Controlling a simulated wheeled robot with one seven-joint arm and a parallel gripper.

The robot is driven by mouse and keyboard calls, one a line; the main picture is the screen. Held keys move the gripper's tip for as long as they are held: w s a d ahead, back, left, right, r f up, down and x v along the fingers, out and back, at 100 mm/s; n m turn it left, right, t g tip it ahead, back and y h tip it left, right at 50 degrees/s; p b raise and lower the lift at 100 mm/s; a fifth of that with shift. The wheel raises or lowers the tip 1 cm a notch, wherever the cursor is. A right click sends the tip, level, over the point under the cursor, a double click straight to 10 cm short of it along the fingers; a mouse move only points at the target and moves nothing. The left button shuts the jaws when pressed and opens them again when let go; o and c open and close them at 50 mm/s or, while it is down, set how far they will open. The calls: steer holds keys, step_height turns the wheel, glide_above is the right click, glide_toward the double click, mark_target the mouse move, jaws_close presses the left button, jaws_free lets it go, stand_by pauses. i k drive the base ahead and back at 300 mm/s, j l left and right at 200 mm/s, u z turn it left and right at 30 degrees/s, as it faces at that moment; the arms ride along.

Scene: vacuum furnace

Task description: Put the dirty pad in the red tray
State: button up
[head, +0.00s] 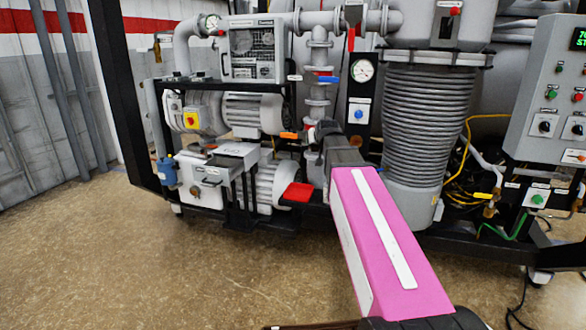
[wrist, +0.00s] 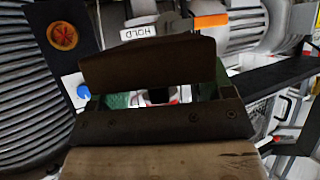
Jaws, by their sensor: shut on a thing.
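My gripper (head: 325,130) is at the far end of my pink arm in the head view, small and dark, above and a little right of the red tray. In the wrist view a dark brown slab (wrist: 148,62), which I take to be the dirty pad, lies across the jaws, and the gripper is shut on it. The pad cannot be made out in the head view. The red tray (head: 298,192) sits low at the front of the pump stand, apart from the gripper. It is not clearly visible in the wrist view.
A ribbed grey column (head: 424,130) stands right of the gripper. A panel with a gauge (head: 362,72) and blue knob is behind it. Pumps (head: 255,112) and a black frame lie left. Orange (head: 290,135) and blue (head: 328,79) handles jut out nearby. The front floor is clear.

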mark_target(299, 193)
steer(key=z, duration=1.25)
steer(key=j+z, duration=0.4)
steer(key=k+j+z, duration=0.1)
steer(key=j+z, duration=0.35)
steer(key=k+j+z, duration=0.1)
steer(key=j+z, duration=0.3)
steer(key=k+j+z, duration=0.2)
steer(key=z, duration=0.2)
steer(key=k+j+z, duration=0.35)
steer(key=k+j, duration=0.3)
steer(key=j, duration=0.15)
steer(key=k+j+z, duration=0.35)
steer(key=k+j, duration=0.25)
steer(key=k, duration=0.15)
steer(key=k+j, duration=0.35)
steer(key=k, duration=0.2)
steer(key=k+j, duration=0.35)
steer(key=k, duration=0.2)
